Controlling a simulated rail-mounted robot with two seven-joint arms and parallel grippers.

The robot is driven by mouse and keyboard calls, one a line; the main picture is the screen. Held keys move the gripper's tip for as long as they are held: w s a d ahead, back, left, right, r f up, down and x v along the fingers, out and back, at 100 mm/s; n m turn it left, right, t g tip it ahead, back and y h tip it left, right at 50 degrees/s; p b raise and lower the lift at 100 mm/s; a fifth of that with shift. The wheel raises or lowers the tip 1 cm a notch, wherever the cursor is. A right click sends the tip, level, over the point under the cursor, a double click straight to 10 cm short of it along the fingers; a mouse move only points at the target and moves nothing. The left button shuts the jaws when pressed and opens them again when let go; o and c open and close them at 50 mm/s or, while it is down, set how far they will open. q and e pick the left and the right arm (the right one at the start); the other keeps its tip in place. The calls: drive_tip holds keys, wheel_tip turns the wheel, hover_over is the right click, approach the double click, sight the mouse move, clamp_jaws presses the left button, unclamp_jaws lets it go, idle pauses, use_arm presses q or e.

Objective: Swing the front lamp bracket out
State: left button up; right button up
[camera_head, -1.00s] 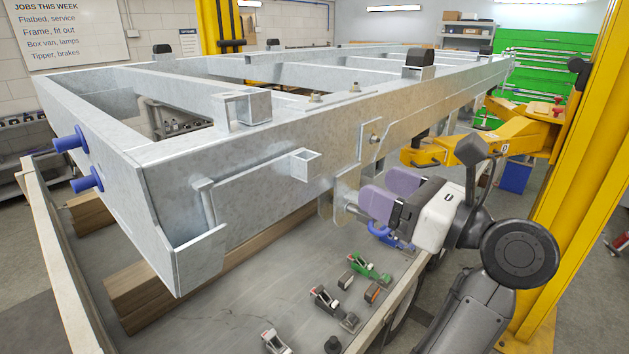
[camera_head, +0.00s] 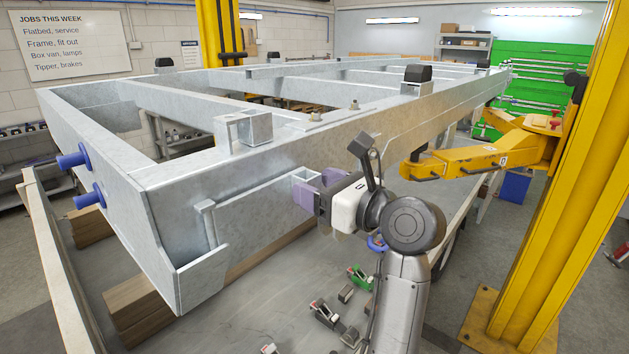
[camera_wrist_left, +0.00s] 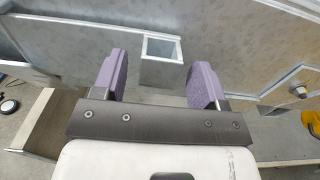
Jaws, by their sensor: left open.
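The front lamp bracket (camera_head: 255,207) is a flat grey metal plate lying along the side of the trailer frame (camera_head: 190,172), near its front corner. It has an upright hinge barrel (camera_head: 206,222) at its left end and a square tube stub at its right end. My left gripper (camera_head: 319,190) is open at the stub, with its purple pads partly hiding it in the head view. In the left wrist view the open square stub (camera_wrist_left: 162,62) stands between the two pads, with a visible gap on each side. My right gripper is not in view.
A yellow lift arm (camera_head: 455,163) and yellow post (camera_head: 565,190) stand to the right. Clamps (camera_head: 325,312) lie on the grey surface below the frame. Blue pegs (camera_head: 72,158) stick out from the front end.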

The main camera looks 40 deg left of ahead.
use_arm(q)
drive_tip(key=shift+a, duration=0.55)
drive_tip(key=c, duration=1.2)
clamp_jaws()
